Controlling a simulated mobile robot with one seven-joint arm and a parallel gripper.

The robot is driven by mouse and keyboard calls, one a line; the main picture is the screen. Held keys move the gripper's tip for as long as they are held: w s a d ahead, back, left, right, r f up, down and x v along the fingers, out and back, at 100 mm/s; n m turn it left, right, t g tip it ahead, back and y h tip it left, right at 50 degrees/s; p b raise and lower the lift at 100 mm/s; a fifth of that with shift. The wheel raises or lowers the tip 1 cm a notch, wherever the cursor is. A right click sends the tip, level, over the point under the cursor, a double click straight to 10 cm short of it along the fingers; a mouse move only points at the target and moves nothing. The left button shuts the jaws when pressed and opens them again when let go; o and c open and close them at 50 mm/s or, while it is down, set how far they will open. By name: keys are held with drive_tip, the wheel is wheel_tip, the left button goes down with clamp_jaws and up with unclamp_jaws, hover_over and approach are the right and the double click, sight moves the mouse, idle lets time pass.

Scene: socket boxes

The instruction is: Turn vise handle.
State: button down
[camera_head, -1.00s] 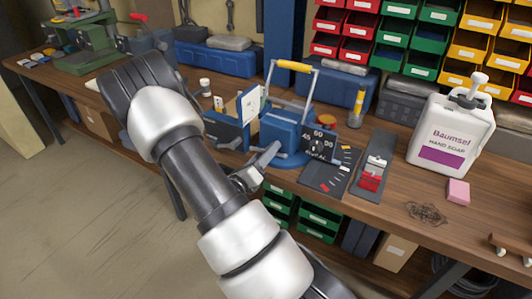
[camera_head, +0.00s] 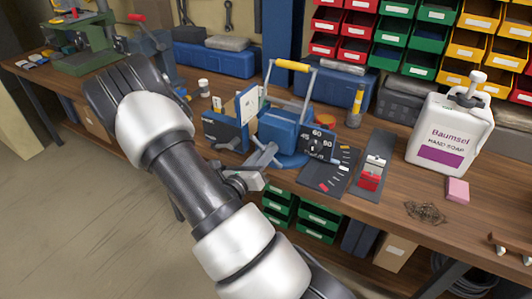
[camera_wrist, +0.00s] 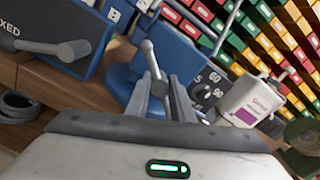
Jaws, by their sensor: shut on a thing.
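The blue vise (camera_head: 281,130) stands at the bench's front edge, with a dark dial plate (camera_head: 319,146) on its right side. Its grey bar handle (camera_head: 264,154) sticks out at the front. My gripper (camera_head: 240,180) is at this handle, in front of the bench edge. In the wrist view, the handle (camera_wrist: 153,62) is a thin grey bar with a rounded end that rises between the fingers of my gripper (camera_wrist: 162,100). The fingers are shut on the bar. The wrist view also shows the vise's blue round base (camera_wrist: 122,80). My arm hides part of the bench front.
A blue block with a grey lever (camera_head: 226,133) stands close left of the vise. Green drawers (camera_head: 318,219) sit below the bench top.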

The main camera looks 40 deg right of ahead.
drive_tip(key=shift+w+a, duration=0.25)
drive_tip(key=shift+w, duration=0.05)
drive_tip(key=c, duration=1.4)
unclamp_jaws()
drive_tip(key=o, duration=0.3)
drive_tip(key=shift+s+d, duration=0.1)
drive_tip(key=p+v, duration=0.1)
drive_tip(key=v, duration=1.6)
drive_tip(key=shift+s+f, duration=0.1)
drive_tip(key=shift+s, duration=0.05)
